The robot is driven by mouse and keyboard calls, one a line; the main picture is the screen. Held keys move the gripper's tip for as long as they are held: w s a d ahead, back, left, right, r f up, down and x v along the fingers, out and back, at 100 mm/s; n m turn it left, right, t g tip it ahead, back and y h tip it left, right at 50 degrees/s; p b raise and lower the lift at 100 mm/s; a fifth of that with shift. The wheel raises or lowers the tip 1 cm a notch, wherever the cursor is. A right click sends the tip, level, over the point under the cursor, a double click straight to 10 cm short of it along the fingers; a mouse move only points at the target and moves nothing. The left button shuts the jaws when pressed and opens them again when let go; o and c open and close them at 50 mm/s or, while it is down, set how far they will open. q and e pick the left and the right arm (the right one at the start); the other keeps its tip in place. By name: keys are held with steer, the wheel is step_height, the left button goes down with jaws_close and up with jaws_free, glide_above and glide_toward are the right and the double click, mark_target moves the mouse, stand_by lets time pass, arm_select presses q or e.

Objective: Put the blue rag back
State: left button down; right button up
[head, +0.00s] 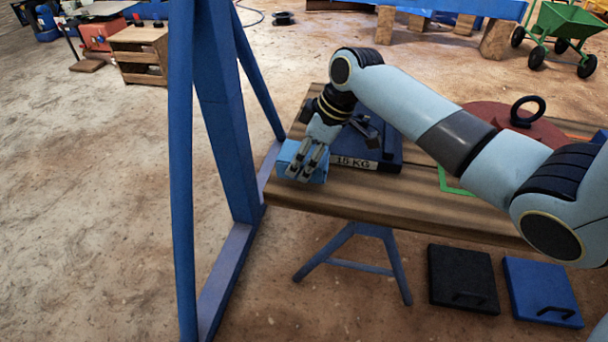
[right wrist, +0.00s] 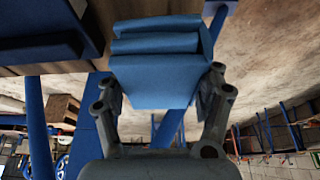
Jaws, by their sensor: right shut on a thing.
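The blue rag (head: 287,154) is a light blue folded block at the left end of the wooden table (head: 400,196). My right gripper (head: 302,172) is over it with its fingers pointing down, shut on it. In the right wrist view the folded layers of the rag (right wrist: 155,70) show between the two fingers of my right gripper (right wrist: 165,105). Whether the rag rests on the tabletop or is just above it I cannot tell. My left gripper is not in view.
A dark blue block marked 15 KG (head: 385,163) sits right beside the rag. A red disc (head: 510,122) with a black ring lies farther right. A blue frame (head: 222,110) stands left of the table. Black (head: 462,278) and blue (head: 541,290) plates lie on the floor.

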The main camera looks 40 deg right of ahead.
step_height(320, 180, down, 4)
steer(key=shift+r+b, duration=0.25)
steer(key=shift+b, duration=0.5)
steer(key=shift+f, duration=0.35)
steer(key=shift+r, duration=0.1)
steer(key=o, duration=1.1)
steer(key=shift+r, duration=0.25)
steer(key=p+v, duration=0.4)
steer(key=v, duration=0.7)
steer(key=shift+s+d+r+p, duration=0.1)
steer(key=shift+d+r+p, duration=0.05)
steer(key=shift+r+p, duration=0.15)
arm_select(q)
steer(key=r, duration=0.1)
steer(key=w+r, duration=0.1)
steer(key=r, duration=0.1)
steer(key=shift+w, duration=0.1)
